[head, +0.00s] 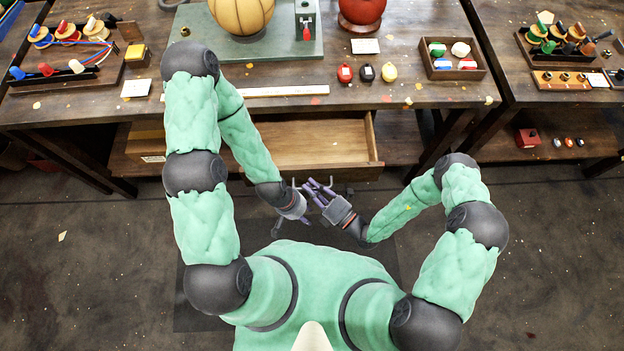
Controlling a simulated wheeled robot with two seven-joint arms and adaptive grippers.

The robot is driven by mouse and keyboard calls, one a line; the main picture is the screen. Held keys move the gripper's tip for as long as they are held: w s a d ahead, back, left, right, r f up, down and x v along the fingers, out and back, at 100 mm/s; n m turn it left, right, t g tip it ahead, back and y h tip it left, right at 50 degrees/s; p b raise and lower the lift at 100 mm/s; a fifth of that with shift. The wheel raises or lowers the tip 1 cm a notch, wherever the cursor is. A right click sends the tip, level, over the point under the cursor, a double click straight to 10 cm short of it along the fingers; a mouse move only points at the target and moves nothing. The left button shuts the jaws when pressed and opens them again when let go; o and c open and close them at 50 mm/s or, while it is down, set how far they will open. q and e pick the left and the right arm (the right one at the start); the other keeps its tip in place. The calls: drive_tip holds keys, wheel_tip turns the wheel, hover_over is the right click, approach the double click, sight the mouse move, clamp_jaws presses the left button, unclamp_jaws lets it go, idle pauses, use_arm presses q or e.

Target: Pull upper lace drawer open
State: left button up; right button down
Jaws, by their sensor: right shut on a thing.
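The upper lace drawer (300,140) stands pulled out from under the workbench, with its bare wooden floor and front edge showing. No lace is visible in the part that I see. My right gripper (318,188) is at the drawer's front, slightly right of its middle. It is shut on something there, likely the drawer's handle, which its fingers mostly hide. My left gripper (303,212) is close beside it on the left, just below the drawer front. The two grippers overlap in view, and I cannot tell how far the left fingers are apart.
A box (150,150) sits on the lower shelf at left. The dark floor (540,260) at right is clear.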

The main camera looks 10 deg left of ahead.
idle(0.3)
drive_tip(key=c, duration=1.4)
unclamp_jaws()
drive_tip(key=shift+v, duration=6)
